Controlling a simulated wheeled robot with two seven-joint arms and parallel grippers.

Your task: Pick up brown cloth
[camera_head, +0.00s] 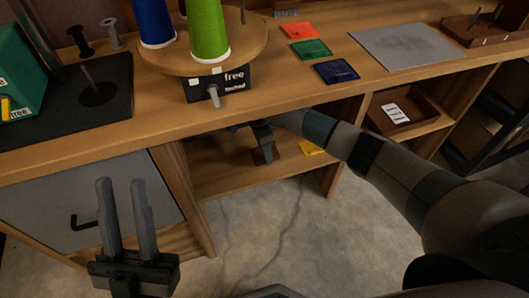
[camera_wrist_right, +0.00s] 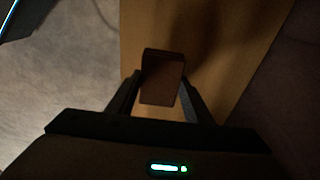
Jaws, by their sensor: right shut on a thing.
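The brown cloth (camera_wrist_right: 163,78) shows as a dark, folded, block-like piece between the two fingers of my right gripper (camera_wrist_right: 161,88) in the right wrist view. The fingers are shut on it from both sides. In the head view my right gripper (camera_head: 263,138) reaches into the open lower shelf under the counter, with the brown cloth (camera_head: 263,156) at its tips, at or just above the shelf board. I cannot tell whether the cloth touches the board. My left gripper (camera_head: 123,190) is open and empty in front of the grey cabinet door.
A yellow cloth (camera_head: 312,147) lies on the lower shelf (camera_head: 235,177), right of my right gripper. Orange (camera_head: 298,30), green (camera_head: 312,49) and dark blue (camera_head: 336,71) cloths lie on the counter above. A turntable (camera_head: 160,60) holds thread spools. A brown tray (camera_head: 404,110) sits in the right compartment.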

